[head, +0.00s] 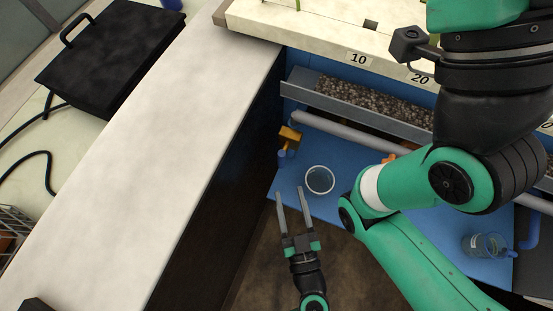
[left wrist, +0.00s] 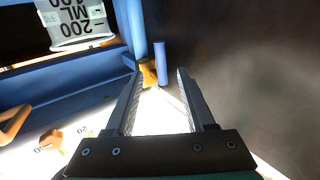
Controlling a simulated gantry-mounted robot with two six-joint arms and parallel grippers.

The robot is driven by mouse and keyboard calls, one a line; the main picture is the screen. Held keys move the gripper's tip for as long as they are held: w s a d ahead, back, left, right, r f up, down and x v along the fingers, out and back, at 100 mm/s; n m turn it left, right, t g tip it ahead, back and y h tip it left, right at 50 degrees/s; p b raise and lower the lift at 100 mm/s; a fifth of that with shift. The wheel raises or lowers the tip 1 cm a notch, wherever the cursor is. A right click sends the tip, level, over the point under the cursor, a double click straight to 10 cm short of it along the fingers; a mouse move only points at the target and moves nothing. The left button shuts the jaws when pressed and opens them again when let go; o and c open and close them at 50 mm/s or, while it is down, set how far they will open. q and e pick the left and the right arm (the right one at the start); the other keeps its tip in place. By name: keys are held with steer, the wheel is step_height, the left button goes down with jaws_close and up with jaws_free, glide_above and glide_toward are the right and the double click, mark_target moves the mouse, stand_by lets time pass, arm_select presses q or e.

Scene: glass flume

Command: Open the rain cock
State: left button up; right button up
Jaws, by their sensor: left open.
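A small brass-yellow cock (head: 289,138) with a blue lever (head: 282,157) sits at the left end of the blue flume frame, beside a grey pipe; I take it for the rain cock. In the left wrist view the blue lever (left wrist: 161,63) stands upright beside the yellow body (left wrist: 148,73), beyond my fingertips and between them in the picture. My left gripper (head: 290,191) is open and empty, its fingers pointing toward the cock, apart from it. It also shows in the left wrist view (left wrist: 157,85). My right gripper is not in view.
A clear beaker (head: 319,180) stands on the blue shelf right of the fingers; it also shows in the left wrist view (left wrist: 78,25). A glass jug (head: 485,246) is farther right. A gravel trough (head: 375,97) lies behind. A dark wall (head: 215,190) bounds the left.

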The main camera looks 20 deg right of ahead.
mark_target(284, 164)
arm_select(q)
steer(key=w+b, duration=0.1)
steer(key=w, duration=0.2)
steer(key=w+d+b, duration=0.1)
steer(key=w+b, duration=0.1)
steer(key=w, duration=0.1)
steer(key=w+b, duration=0.1)
steer(key=w, duration=0.3)
steer(key=shift+d+b, duration=0.2)
steer(key=shift+b, duration=0.1)
steer(key=shift+w, duration=0.1)
steer(key=shift+c, duration=0.2)
jaws_close()
stand_by(0.4)
steer(key=p, duration=0.3)
steer(key=r+p, duration=0.1)
steer(key=p, duration=0.2)
steer(key=shift+s+d+n+g, duration=0.2)
steer(key=shift+n+g, duration=0.1)
steer(key=shift+n, duration=0.1)
steer(key=shift+f, duration=0.45)
